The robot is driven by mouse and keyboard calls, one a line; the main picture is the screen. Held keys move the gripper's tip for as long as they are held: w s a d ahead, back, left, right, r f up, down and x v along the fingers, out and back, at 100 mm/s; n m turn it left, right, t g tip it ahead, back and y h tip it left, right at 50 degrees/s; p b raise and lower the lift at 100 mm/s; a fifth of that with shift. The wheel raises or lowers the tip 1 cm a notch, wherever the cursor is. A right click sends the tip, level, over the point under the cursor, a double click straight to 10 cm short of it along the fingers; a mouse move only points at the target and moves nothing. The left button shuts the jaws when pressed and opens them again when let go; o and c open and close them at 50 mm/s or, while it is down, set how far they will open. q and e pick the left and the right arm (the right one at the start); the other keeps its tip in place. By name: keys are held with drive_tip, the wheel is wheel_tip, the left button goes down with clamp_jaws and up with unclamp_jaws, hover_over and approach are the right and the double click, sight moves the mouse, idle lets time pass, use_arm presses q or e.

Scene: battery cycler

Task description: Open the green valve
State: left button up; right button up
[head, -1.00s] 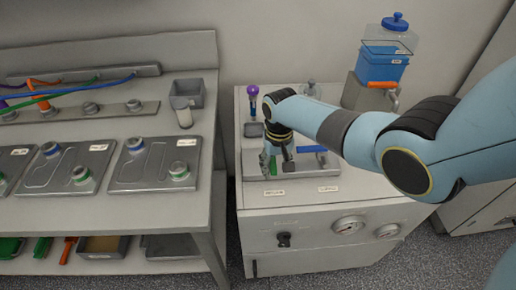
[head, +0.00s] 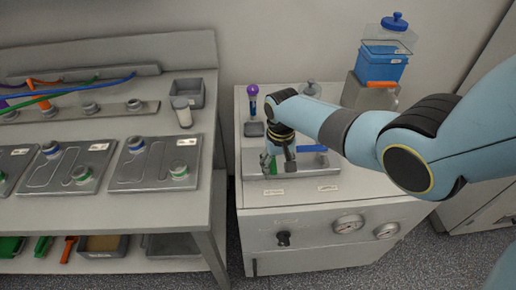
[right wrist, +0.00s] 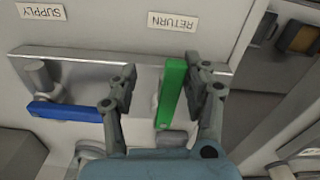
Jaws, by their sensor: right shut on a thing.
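The green valve handle (right wrist: 172,92) shows in the right wrist view, standing nearly upright in the picture and crossing the long edge of the grey panel. A little of it shows in the head view (head: 272,166), mostly hidden by my gripper. My right gripper (right wrist: 166,85) has one finger on each side of the handle and is shut on it. The right finger is close to it; the left looks farther off. It also shows in the head view (head: 280,165). My left gripper is out of view.
A blue valve handle (right wrist: 65,111) lies along the panel (right wrist: 85,57), beside the left finger. SUPPLY and RETURN labels are on the cabinet top (head: 350,190). A blue container (head: 383,65) stands behind. A bench with several plates (head: 155,163) is on the left.

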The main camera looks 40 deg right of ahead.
drive_tip(key=r, duration=0.2)
drive_tip(key=d+r+p, duration=0.1)
drive_tip(key=r, duration=0.1)
drive_tip(key=shift+w+r, duration=0.2)
drive_tip(key=shift+c, duration=0.2)
drive_tip(key=r, duration=0.2)
drive_tip(key=s+r, duration=0.1)
drive_tip(key=shift+a+r, duration=0.25)
drive_tip(key=shift+r, duration=0.1)
